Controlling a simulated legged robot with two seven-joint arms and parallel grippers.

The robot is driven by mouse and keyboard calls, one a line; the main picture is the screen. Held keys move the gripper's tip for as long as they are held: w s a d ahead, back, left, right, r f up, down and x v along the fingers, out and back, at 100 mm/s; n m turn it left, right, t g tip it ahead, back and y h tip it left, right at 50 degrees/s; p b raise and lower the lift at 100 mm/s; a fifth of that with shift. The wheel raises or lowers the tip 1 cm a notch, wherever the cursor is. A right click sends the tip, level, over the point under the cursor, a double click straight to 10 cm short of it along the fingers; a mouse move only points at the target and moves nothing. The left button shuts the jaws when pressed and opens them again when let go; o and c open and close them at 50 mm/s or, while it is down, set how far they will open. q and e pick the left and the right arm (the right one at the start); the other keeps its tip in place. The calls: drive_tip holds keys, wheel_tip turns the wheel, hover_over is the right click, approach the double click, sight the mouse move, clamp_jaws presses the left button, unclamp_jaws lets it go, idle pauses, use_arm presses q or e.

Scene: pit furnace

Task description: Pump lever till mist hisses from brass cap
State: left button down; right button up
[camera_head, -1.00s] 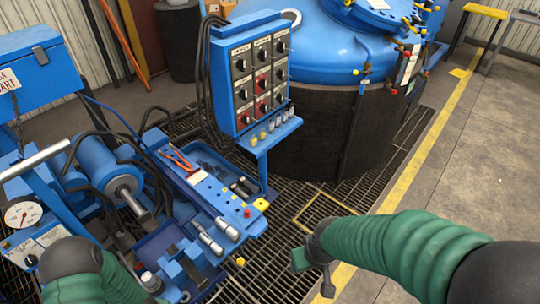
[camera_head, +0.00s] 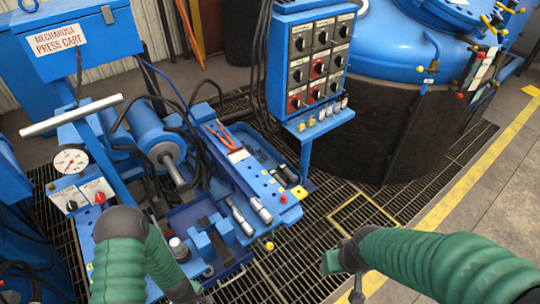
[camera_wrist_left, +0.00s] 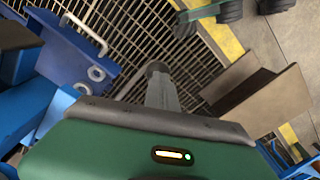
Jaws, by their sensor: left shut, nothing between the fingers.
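A silver bar handle (camera_head: 72,117) on a blue frame stands at the left of the blue press cart (camera_head: 75,45); I cannot tell whether it is the pump lever. I cannot single out a brass cap. My left arm comes in at the lower left, in front of the cart's lower part. In the left wrist view my left gripper (camera_wrist_left: 160,88) is shut and empty, above the floor grating, with blue cart parts to its left. My right gripper (camera_head: 345,262) is over the grating at the lower right, apart from the cart; its jaws are unclear.
A gauge (camera_head: 70,161) and a red knob (camera_head: 97,191) sit below the bar handle. A switch panel (camera_head: 318,65) stands before the large blue-lidded furnace (camera_head: 400,90). Cables hang around the cart. Open floor lies right of the yellow line (camera_head: 470,165).

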use_arm(q)
wheel_tip(320, 180, up, 11)
drive_tip(key=w+a+p, duration=0.1)
drive_tip(key=w+p, duration=0.1)
drive_tip(key=p, duration=0.6)
drive_tip(key=shift+a+f+p, duration=0.15)
drive_tip(key=shift+a+p, duration=0.05)
drive_tip(key=shift+p, duration=0.1)
